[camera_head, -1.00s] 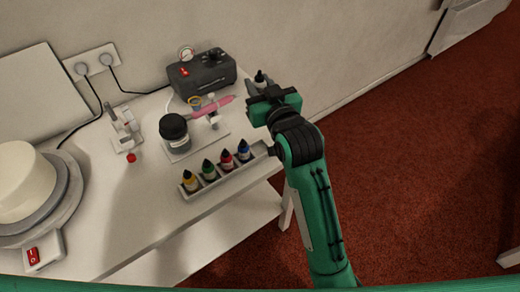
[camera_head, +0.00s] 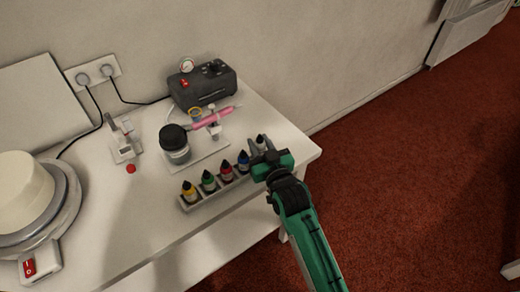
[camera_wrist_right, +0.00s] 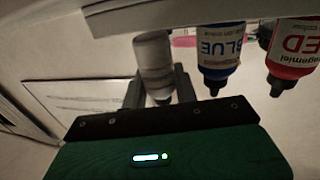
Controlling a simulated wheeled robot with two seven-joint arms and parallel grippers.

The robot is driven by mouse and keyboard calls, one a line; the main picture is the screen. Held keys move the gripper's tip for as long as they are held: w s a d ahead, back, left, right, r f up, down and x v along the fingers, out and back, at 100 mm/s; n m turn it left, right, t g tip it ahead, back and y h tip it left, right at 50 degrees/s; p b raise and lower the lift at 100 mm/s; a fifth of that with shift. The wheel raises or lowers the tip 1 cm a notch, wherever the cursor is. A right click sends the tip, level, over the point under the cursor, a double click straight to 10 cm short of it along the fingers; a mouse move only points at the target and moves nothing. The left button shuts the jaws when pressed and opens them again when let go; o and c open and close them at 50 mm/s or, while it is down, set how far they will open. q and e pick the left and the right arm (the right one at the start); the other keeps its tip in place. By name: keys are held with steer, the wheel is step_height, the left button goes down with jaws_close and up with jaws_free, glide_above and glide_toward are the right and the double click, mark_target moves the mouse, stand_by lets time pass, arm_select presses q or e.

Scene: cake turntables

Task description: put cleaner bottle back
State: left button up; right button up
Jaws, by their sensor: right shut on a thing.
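The cleaner bottle (camera_head: 261,141) is pale with a dark tip and stands roughly upright. My right gripper (camera_head: 262,150) is shut on it at the right end of the bottle rack (camera_head: 212,200). In the right wrist view the bottle (camera_wrist_right: 153,52) is between the two fingers (camera_wrist_right: 161,88), beside the blue bottle (camera_wrist_right: 220,58). Whether its base touches the rack is hidden by the gripper. My left gripper is not in view.
Yellow (camera_head: 189,192), green (camera_head: 209,182), red (camera_head: 226,173) and blue (camera_head: 243,162) bottles fill the rack. Behind are a black-lidded jar (camera_head: 175,145), a pink airbrush (camera_head: 213,118) and a compressor (camera_head: 203,84). A cake turntable (camera_head: 68,213) stands at left.

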step_height(320, 180, down, 2)
steer(key=shift+f, duration=0.1)
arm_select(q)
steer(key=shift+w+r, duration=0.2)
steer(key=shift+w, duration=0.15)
arm_select(e)
steer(key=shift+f, duration=0.15)
steer(key=o, duration=0.4)
steer(key=shift+s+d, duration=0.1)
steer(key=shift+s, duration=0.1)
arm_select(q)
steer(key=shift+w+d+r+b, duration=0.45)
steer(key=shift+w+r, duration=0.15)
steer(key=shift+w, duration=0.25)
arm_select(e)
steer(key=shift+v, duration=5.8)
